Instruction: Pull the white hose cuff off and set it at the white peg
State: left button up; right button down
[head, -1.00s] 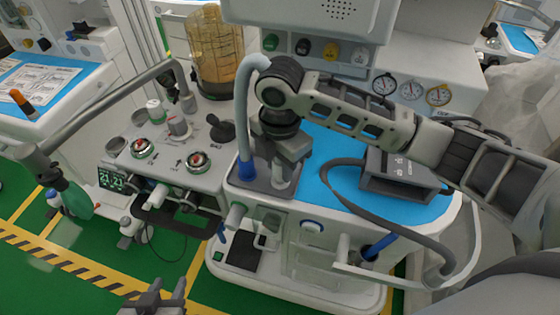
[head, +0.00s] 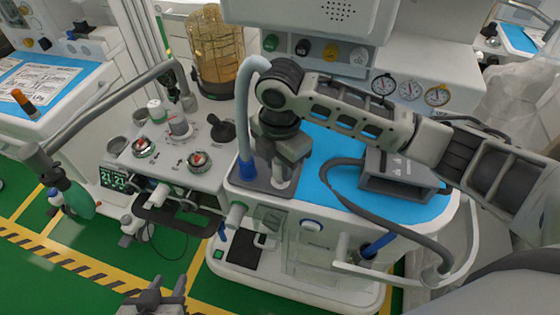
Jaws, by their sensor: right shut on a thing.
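A pale hose (head: 243,110) rises from a blue cuff (head: 247,168) on the grey tray (head: 262,185) and arches up behind my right wrist. My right gripper (head: 284,166) points down over the tray, to the right of the blue cuff. It is shut on the white hose cuff (head: 282,182), whose lower part shows just below the fingers. The cuff is upright; whether it still touches its port I cannot tell. My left gripper (head: 169,284) is at the bottom edge, empty, with its fingers apart. I cannot clearly pick out the white peg.
A dark hose (head: 330,184) loops over the blue work surface (head: 428,208) beside a grey box (head: 398,178). An amber canister (head: 218,55) stands behind. A grey jointed tube (head: 110,100) crosses the left side.

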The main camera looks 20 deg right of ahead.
pick_arm(q)
jog(key=shift+f, duration=0.25)
pick_arm(e)
jog(key=shift+f, duration=0.95)
jog(key=c, duration=1)
grip_release()
notch_tip(320, 180, up, 3)
jog(key=shift+r, duration=0.15)
pick_arm(q)
jog(key=shift+s+a+f, duration=0.1)
jog(key=shift+a+f, duration=0.05)
jog(key=shift+f, duration=0.15)
pick_arm(e)
notch_tip(320, 180, up, 13)
jog(key=shift+f, duration=0.2)
